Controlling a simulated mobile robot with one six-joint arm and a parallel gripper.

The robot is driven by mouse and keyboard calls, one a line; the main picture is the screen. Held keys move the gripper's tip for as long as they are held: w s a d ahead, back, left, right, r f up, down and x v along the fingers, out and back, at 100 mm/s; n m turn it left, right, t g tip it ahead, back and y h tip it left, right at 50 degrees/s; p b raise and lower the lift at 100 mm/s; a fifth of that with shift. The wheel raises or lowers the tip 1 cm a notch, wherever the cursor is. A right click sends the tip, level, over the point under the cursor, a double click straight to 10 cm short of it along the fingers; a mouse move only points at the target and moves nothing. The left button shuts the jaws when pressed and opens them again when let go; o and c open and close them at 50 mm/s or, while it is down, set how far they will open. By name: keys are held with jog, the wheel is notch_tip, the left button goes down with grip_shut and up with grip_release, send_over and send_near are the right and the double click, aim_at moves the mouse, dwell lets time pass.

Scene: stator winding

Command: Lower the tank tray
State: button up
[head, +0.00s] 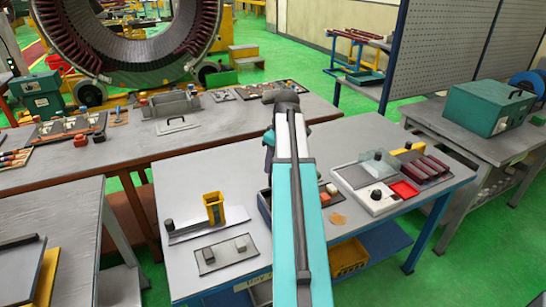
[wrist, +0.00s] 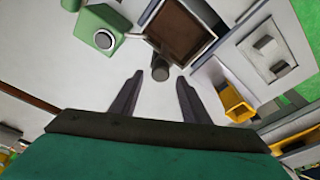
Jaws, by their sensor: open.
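In the wrist view, a box-like tray (wrist: 205,47) with a pale rim and a brown inside lies at the top centre. I cannot tell for sure that it is the tank tray. A short dark knob or post (wrist: 160,68) stands by its near corner. My gripper (wrist: 159,78) is open, with its two dark fingers apart on either side of the knob; I cannot tell whether they touch it. Nothing is held. In the head view my own arm covers the middle of the near table, and my fingers are hidden there.
The near table (head: 190,190) carries a yellow cup (head: 213,208), a grey plate with small blocks (head: 226,253) and a white tray (head: 368,184) with red parts. A green object (wrist: 100,28) is left of the tray in the wrist view. A green case (head: 497,107) stands far right.

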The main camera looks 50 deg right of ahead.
jog(key=shift+r+p, duration=0.65)
jog(key=shift+r, duration=0.5)
jog(key=shift+s+f, duration=0.1)
